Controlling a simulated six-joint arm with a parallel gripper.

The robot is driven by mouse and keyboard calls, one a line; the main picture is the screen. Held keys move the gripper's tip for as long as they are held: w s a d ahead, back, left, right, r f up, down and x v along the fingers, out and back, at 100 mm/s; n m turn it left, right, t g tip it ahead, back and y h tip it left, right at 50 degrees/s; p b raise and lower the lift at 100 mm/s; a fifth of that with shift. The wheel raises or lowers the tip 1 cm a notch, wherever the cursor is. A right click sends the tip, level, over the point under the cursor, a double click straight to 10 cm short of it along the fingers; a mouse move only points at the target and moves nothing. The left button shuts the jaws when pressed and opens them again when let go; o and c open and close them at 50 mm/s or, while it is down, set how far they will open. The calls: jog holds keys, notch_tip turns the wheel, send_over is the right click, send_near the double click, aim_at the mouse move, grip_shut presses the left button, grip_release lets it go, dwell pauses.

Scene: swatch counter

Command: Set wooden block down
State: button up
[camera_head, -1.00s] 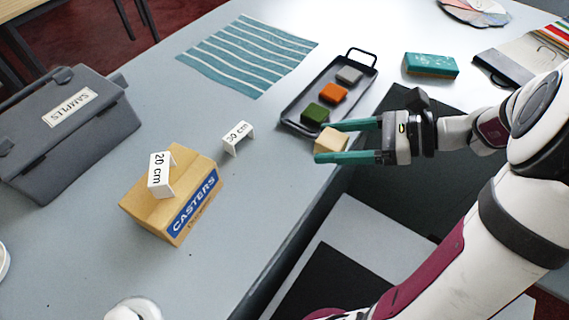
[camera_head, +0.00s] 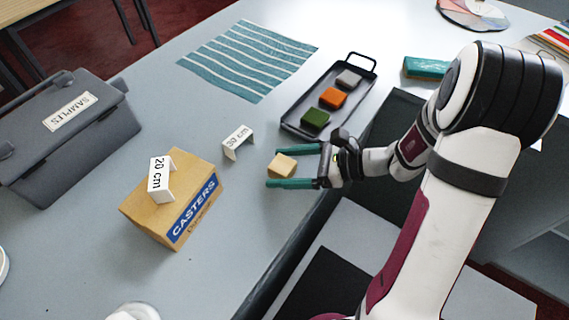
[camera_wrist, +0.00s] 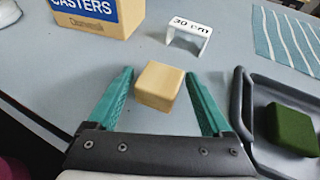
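The wooden block (camera_head: 282,165) is a small pale tan cube. It appears to rest on the grey counter, left of the black tray and below the 30 cm marker. My gripper (camera_head: 279,168) has green fingers that reach to the left, one on each side of the block. In the wrist view the block (camera_wrist: 160,86) lies between the fingertips, with counter showing on both sides. My gripper (camera_wrist: 160,88) is open around it, and neither finger appears to touch it.
The black tray (camera_head: 290,123) holds green, orange and grey blocks. The white 30 cm marker (camera_head: 238,141) stands close to the block. A CASTERS box (camera_head: 150,212) with a 20 cm marker (camera_head: 160,181) on top is further left. The counter's front edge is near my gripper.

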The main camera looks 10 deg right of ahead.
jog(key=shift+o, duration=0.9)
jog(key=shift+r, duration=0.1)
jog(key=v, duration=1.2)
jog(key=s+a+r+n+g+h, duration=0.25)
jog(key=s+a+n+g, duration=0.4)
jog(key=a, duration=0.35)
jog(key=s+f+n+h, duration=0.2)
jog(key=s+n+h, duration=0.6)
jog(key=s+n, duration=0.2)
jog(key=shift+s+a+n+t, duration=0.35)
jog(key=shift+s+a+t, duration=0.1)
